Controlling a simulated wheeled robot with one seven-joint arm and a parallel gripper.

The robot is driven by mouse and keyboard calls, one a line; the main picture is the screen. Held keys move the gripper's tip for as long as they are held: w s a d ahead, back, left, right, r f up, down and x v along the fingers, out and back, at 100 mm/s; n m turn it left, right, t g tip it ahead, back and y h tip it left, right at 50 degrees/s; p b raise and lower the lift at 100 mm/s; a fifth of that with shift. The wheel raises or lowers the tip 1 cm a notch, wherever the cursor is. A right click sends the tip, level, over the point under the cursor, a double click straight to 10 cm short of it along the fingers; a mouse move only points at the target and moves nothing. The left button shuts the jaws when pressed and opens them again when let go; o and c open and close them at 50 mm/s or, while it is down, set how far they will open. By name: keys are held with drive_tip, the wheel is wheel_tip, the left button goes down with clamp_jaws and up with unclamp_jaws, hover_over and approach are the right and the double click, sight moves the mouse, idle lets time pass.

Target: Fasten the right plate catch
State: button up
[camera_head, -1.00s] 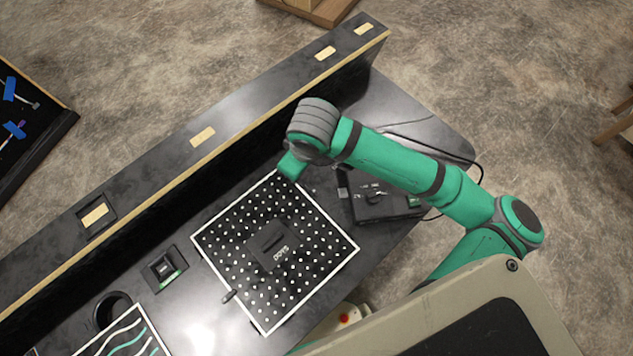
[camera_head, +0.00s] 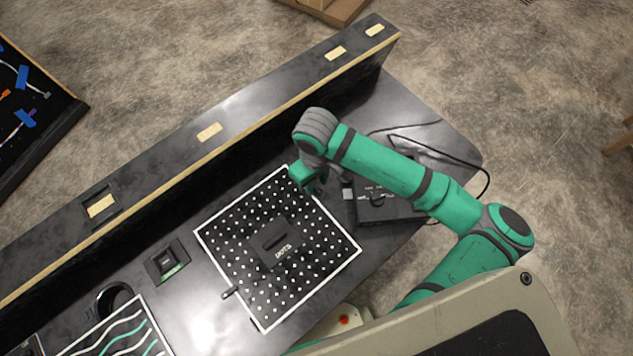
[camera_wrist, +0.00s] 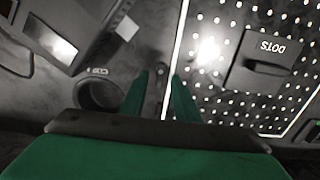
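The dotted plate (camera_head: 215,240), black with a white border and a block marked DOTS (camera_head: 277,241), lies flat on the console. It also shows at the right of the wrist view (camera_wrist: 225,75). A small dark grey bar, which looks like the right plate catch (camera_wrist: 160,75), lies just outside the plate's white edge. My gripper (camera_wrist: 160,90) is open, with one green finger on each side of this bar and a gap visible between them. In the head view my gripper (camera_head: 312,186) is over the plate's upper right edge and hides the catch. The left catch (camera_head: 229,293) shows at the opposite edge.
A black box with controls (camera_head: 385,207) stands right of the plate, close to my gripper. A round dark recess (camera_wrist: 100,92) lies left of my fingers. A raised wall (camera_head: 200,165) runs behind the plate. A small switch block (camera_head: 167,262) sits to the left.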

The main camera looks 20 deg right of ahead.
drive_tip(key=shift+f, duration=0.5)
clamp_jaws()
